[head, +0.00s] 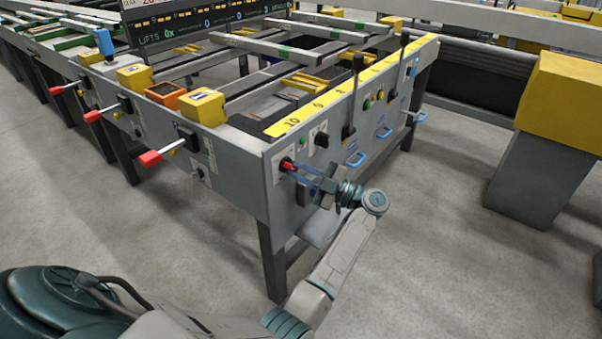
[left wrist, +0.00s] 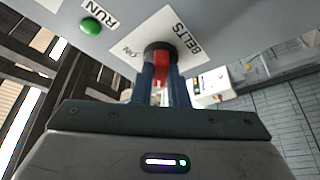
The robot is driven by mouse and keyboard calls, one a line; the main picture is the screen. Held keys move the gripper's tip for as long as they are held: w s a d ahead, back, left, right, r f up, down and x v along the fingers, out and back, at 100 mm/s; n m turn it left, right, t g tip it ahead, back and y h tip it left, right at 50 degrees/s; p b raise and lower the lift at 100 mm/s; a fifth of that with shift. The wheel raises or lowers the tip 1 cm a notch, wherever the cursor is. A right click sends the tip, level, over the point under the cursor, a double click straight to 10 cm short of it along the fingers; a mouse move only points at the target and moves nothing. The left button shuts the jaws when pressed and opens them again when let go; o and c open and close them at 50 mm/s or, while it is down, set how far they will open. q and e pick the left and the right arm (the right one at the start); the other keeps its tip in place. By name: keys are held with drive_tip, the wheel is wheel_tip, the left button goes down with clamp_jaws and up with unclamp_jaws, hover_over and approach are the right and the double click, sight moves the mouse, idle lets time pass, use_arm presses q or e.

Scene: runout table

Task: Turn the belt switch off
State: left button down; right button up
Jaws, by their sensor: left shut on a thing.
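The belt switch is a red-handled rotary knob (head: 288,166) on the end panel of the runout table, near its front corner. In the left wrist view the red handle (left wrist: 160,68) sits on a dark round base, on a white plate lettered BELTS and ON. My left gripper (head: 294,169) reaches the panel from the right, and its blue fingers (left wrist: 159,78) are shut on the red handle, one on each side. The fingers hide part of the knob and plate, so I cannot tell its exact setting. My right gripper is not in view.
A green RUN button (left wrist: 91,25) is near the switch plate. A black knob (head: 321,140), a black lever (head: 353,95) and blue handles (head: 355,160) are farther along the panel. Red-tipped levers (head: 150,158) stick out on the left side. Floor in front is clear.

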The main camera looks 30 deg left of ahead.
use_arm(q)
drive_tip(key=c, duration=1.4)
unclamp_jaws()
drive_tip(key=shift+c, duration=0.2)
